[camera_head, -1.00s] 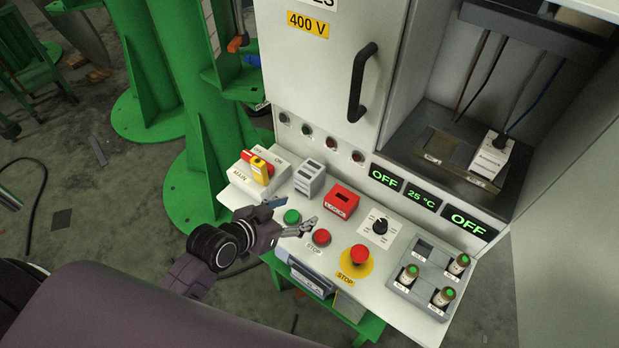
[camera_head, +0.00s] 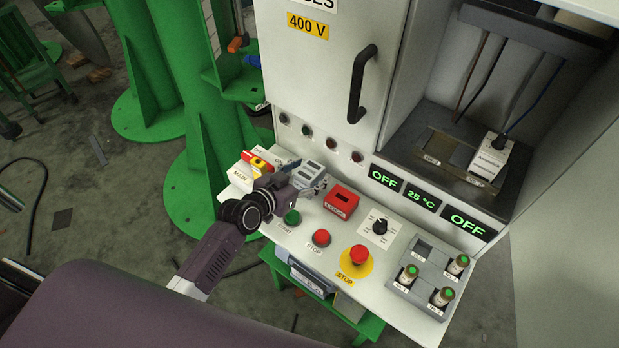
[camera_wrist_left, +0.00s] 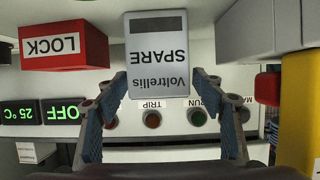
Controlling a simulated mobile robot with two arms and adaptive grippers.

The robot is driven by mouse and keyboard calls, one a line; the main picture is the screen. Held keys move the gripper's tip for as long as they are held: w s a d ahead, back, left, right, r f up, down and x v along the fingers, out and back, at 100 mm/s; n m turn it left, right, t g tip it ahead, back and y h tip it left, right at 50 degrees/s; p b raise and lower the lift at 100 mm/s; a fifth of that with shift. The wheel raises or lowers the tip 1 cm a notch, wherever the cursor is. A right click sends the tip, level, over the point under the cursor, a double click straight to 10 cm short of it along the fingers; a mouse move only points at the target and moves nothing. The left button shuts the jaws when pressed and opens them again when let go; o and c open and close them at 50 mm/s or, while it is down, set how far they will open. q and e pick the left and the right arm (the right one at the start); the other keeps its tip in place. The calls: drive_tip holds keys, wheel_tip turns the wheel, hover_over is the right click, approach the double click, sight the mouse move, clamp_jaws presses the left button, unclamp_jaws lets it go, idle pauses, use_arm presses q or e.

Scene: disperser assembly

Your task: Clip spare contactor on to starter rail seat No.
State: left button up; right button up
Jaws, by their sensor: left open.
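The spare contactor (camera_head: 307,173) is a pale grey block standing on the console. In the left wrist view its face (camera_wrist_left: 158,65) reads "Voltrellis SPARE", upside down. My left gripper (camera_head: 298,183) is at the contactor in the head view. In the wrist view the open fingers (camera_wrist_left: 160,86) lie on either side of the contactor's near end, with small gaps showing. The starter rail (camera_head: 438,146) is in the open cabinet bay at right. A contactor with wires (camera_head: 491,160) sits at the rail's right end. The seat labels are too small to read.
A red LOCK box (camera_head: 342,201) stands close right of the spare. The MAIN switch (camera_head: 257,163) is to its left. START, STOP, a mushroom button (camera_head: 359,255) and a fuse tray (camera_head: 408,291) occupy the console front. The cabinet door handle (camera_head: 361,84) projects above.

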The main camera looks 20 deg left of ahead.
use_arm(q)
drive_tip(key=shift+c, duration=0.2)
drive_tip(key=c, duration=1.5)
drive_tip(key=shift+w, duration=0.1)
